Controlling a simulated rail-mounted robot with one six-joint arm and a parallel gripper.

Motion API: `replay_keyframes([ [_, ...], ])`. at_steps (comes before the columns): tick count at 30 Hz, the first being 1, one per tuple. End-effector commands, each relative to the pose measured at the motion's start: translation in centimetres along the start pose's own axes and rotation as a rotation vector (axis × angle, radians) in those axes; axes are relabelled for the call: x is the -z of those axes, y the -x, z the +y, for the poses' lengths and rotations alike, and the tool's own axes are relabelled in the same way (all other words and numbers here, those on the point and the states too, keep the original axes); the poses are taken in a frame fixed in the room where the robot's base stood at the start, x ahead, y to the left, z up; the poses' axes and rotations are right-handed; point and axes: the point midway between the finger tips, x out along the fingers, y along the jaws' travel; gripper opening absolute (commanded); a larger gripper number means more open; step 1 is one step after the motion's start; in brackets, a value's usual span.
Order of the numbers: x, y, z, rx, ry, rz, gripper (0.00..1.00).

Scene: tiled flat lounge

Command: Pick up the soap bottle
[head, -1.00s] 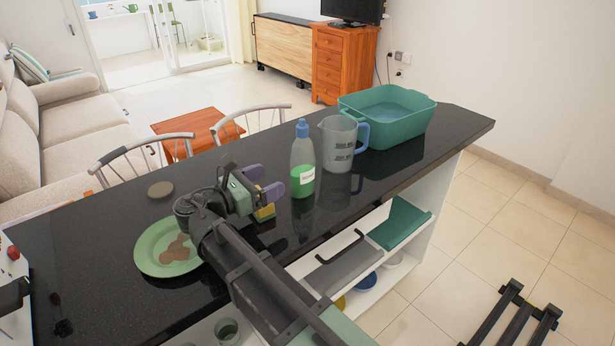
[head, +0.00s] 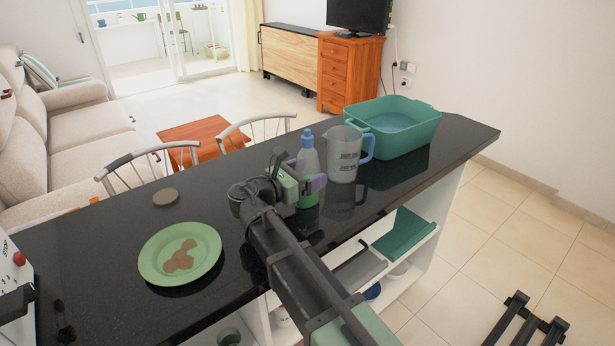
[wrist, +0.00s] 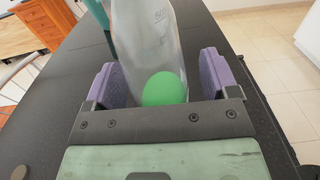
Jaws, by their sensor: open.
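The soap bottle (head: 309,156) stands upright on the dark counter, clear with a blue cap and green liquid low inside. My gripper (head: 305,175) is open beside it in the head view, its purple fingers at the bottle's body and partly hiding its lower half. In the wrist view my gripper (wrist: 165,80) has a finger on each side of the clear bottle, whose green liquid (wrist: 163,88) shows between them. There is a gap on both sides. The bottle's base is hidden behind the gripper's front edge in that view.
A clear measuring jug (head: 343,155) stands close right of the bottle. A teal tub (head: 405,140) is beyond it. A green plate (head: 152,270) with brown pieces and a round brown disc (head: 166,197) lie to the left. The counter (head: 100,235) has free room at left.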

Motion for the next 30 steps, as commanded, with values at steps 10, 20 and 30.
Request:
replay_keyframes([
  [10, 0.0, 0.1, 0.0, -0.001, 0.0, 0.0, 0.45],
  [20, -0.01, 0.11, 0.0, -0.001, 0.0, 0.0, 0.21],
  [30, -0.89, 0.11, 0.0, -0.001, 0.0, 0.0, 0.21],
])
